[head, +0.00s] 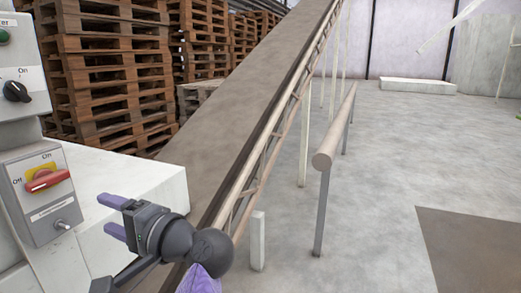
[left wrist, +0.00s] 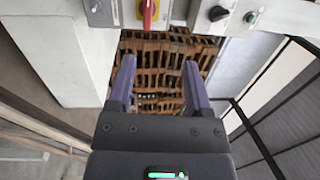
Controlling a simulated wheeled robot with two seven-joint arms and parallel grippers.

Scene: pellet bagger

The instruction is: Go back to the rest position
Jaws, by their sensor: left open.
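My left gripper (head: 112,216) is open and empty, in front of the white machine body at the lower left of the head view. Its two purple fingers also show apart in the left wrist view (left wrist: 159,88), with nothing between them. A grey control box with a red rotary switch (head: 48,180) on a yellow plate is to the left of the gripper, apart from it. The red switch also shows at the top of the left wrist view (left wrist: 148,14). My right gripper is not in view.
An upper panel has a black knob (head: 16,91) and a green button (head: 3,36). A sloping conveyor (head: 255,90) rises behind my left arm. Stacked wooden pallets (head: 110,70) stand at the back. A round-ended rail (head: 335,130) stands on posts at centre.

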